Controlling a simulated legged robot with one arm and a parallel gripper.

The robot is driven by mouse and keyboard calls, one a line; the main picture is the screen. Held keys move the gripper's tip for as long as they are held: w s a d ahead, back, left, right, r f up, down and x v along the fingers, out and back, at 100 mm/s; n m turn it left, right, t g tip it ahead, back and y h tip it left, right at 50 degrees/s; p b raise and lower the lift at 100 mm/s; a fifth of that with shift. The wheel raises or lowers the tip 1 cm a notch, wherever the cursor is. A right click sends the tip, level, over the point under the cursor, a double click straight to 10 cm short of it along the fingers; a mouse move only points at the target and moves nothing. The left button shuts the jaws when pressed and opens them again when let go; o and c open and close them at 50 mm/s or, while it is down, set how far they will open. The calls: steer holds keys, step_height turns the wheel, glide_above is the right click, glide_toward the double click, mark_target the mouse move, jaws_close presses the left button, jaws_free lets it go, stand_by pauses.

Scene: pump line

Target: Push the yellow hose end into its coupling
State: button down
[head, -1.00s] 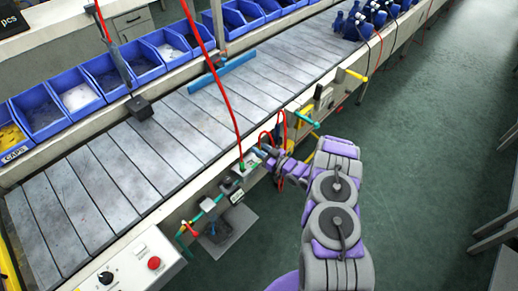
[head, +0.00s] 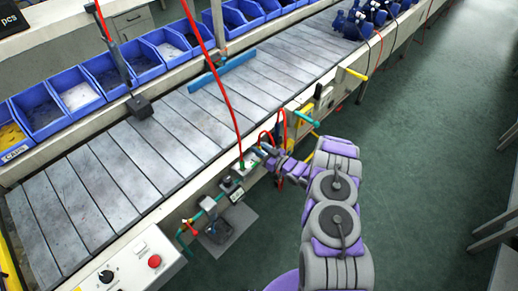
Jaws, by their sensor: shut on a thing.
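My gripper (head: 264,152) is at the near edge of the conveyor, at the end of my arm. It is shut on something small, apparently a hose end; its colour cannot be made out. A yellow stretch of hose (head: 309,144) shows just right of my wrist. A small fitting block with a green-based connector (head: 241,165) sits on the edge rail just left of my fingertips, with a red hose rising from it. The coupling for the yellow hose cannot be told apart at this size, nor whether anything touches it.
A red hose loop (head: 281,120) stands close behind my gripper. A teal handle (head: 306,119) and a yellow handle (head: 356,74) stick out from the rail. A control box with a red button (head: 154,262) is at lower left. The floor (head: 430,170) at right is clear.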

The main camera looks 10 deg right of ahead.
steer(key=c, duration=0.8)
jaws_free()
steer(key=shift+f, duration=0.1)
steer(key=shift+o, duration=0.2)
steer(key=shift+s+d, duration=0.1)
steer(key=shift+s, duration=0.05)
steer(key=p+v, duration=0.5)
steer(key=v, duration=0.1)
steer(key=shift+s+d+p, duration=0.25)
steer(key=shift+p, duration=0.1)
steer(key=p+v, duration=0.3)
steer(key=v, duration=1.4)
steer(key=shift+d, duration=0.25)
